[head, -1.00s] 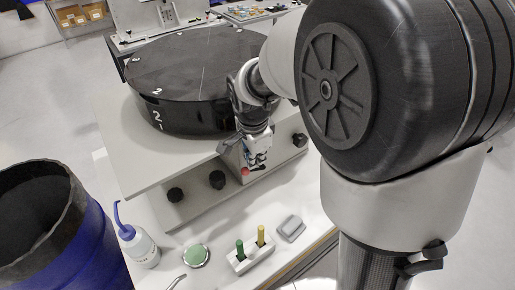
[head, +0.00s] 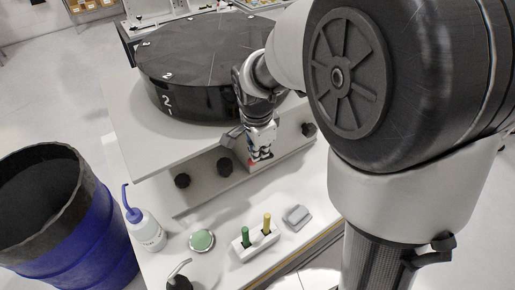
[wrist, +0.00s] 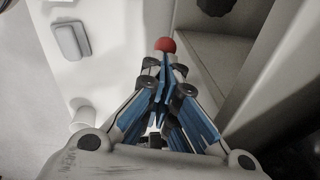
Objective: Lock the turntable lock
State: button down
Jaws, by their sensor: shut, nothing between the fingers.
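The turntable (head: 205,62) is a black round disc with white numbers on its side, on a grey fixture. Black knobs (head: 225,166) line the fixture's front face. A small red ball (wrist: 165,45) shows just beyond my gripper's fingertips in the wrist view, and as a red spot (head: 251,163) beside the fingers in the head view. I take it for the lock's handle end; its stem is hidden behind the fingers. My gripper (head: 261,155) points down in front of the fixture's front face. Its blue-sided fingers (wrist: 163,75) are shut and empty. Whether they touch the ball I cannot tell.
On the bench in front are a wash bottle (head: 144,228), a green-topped round dish (head: 202,240), a white holder with green and yellow handles (head: 256,242) and a grey block (head: 297,215). A blue barrel (head: 75,245) stands at left.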

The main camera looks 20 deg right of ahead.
notch_tip(320, 180, up, 13)
jog(key=s+p, duration=0.3)
jog(key=p, duration=0.2)
jog(key=s+n+t+b, duration=0.2)
jog(key=s+n, duration=1.3)
jog(key=s, duration=0.4)
jog(key=shift+s+d+r+n+t+y, duration=0.2)
jog(key=shift+s+r+n+t+y, duration=0.15)
jog(key=shift+r+n+t+y, duration=0.1)
jog(key=c, duration=2.3)
grip_release()
